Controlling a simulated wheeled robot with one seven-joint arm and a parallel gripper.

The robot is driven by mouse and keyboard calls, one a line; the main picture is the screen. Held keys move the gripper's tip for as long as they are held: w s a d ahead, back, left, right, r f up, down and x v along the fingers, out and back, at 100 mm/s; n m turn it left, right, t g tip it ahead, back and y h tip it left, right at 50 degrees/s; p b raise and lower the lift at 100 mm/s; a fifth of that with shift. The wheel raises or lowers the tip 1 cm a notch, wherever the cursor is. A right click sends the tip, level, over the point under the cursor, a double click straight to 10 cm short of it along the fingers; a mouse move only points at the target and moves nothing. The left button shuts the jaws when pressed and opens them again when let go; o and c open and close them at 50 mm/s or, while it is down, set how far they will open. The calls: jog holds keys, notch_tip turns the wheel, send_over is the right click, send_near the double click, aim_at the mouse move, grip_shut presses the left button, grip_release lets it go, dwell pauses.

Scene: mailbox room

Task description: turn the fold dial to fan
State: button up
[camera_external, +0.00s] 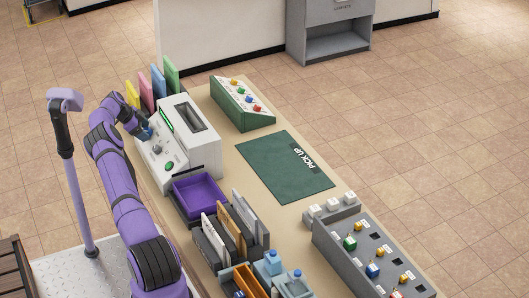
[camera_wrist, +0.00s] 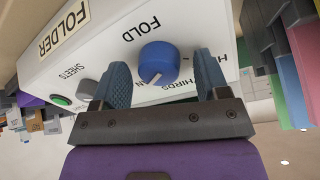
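The folder machine (camera_external: 184,140) is a white box on the counter at left in the external view. In the wrist view its face carries the labels FOLD and SHEETS. My gripper (camera_wrist: 160,85) is open, with one blue finger on each side of the dial and visible gaps between. The external view shows my gripper (camera_external: 145,132) at the machine's sloped face.
A grey sheets knob (camera_wrist: 87,88) and a green button (camera_wrist: 61,100) sit beside the dial. Coloured folders (camera_external: 158,82) stand behind the machine. A purple tray (camera_external: 200,194) is close in front. A green mat (camera_external: 270,170) lies clear to the right.

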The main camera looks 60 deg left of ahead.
jog(key=d+v, duration=0.1)
jog(key=v, duration=0.9)
jog(key=shift+s+a+r, duration=0.2)
jog(key=shift+a+r, duration=0.1)
jog(key=shift+a, duration=0.25)
jog(key=s+f+m+t, duration=0.2)
jog(key=m+t, duration=0.1)
jog(key=m, duration=1.3)
jog(key=s+f+m+t, duration=0.2)
jog(key=f+m+t, duration=0.1)
jog(key=m, duration=1.4)
jog(key=x, duration=1)
jog(key=shift+w+d+r, duration=0.1)
